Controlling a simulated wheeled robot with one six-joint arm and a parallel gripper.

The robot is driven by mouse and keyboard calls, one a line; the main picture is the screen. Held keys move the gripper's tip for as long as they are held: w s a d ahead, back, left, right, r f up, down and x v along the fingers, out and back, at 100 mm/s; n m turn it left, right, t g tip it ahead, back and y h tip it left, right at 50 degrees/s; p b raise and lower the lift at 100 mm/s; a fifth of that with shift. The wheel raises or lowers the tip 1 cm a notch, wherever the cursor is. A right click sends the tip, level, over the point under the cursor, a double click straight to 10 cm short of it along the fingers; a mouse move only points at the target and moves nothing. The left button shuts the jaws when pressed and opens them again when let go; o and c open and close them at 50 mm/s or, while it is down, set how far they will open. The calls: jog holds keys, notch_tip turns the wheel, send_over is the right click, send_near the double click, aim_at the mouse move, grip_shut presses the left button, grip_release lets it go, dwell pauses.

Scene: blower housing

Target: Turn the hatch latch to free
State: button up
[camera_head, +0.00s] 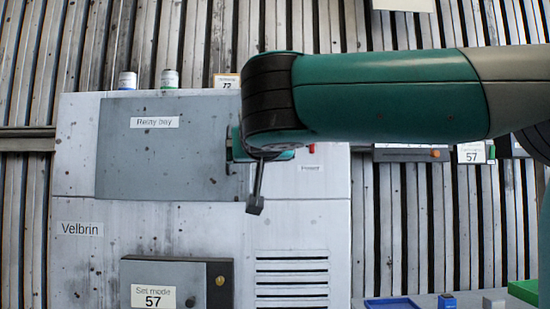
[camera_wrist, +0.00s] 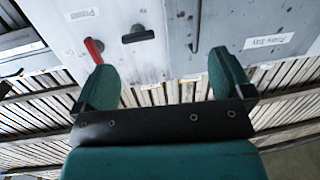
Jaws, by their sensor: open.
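The hatch is the grey panel labelled "Relay bay" (camera_head: 170,165) on the upper front of the pale housing. In the wrist view, which shows the scene upside down, a short black handle (camera_wrist: 138,34) that looks like the latch sits crosswise beside the hatch edge. In the head view it is hidden behind my arm. A slim dark bar (camera_wrist: 195,22) runs along the hatch edge. My gripper (camera_wrist: 166,78) is open and empty, fingers apart, short of the handle. In the head view my gripper (camera_head: 240,148) is mostly hidden.
A red lever (camera_wrist: 93,48) stands close beside the black handle, near the left finger in the wrist view. A "Set mode" box (camera_head: 177,285) juts out below the hatch. Two small jars (camera_head: 170,79) stand on the housing top. A blue tray (camera_head: 392,303) is at lower right.

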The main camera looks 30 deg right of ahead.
notch_tip(320, 180, up, 3)
jog(key=s+d+m+h, duration=0.1)
jog(key=d+m+h, duration=0.1)
jog(key=d+h, duration=0.1)
jog(key=p+x, duration=0.6)
jog(key=x, duration=0.9)
jog(key=shift+w+p, duration=0.35)
jog(key=shift+w+d, duration=0.3)
jog(key=shift+w, duration=0.05)
jog(key=shift+f, duration=0.1)
jog(key=c, duration=0.9)
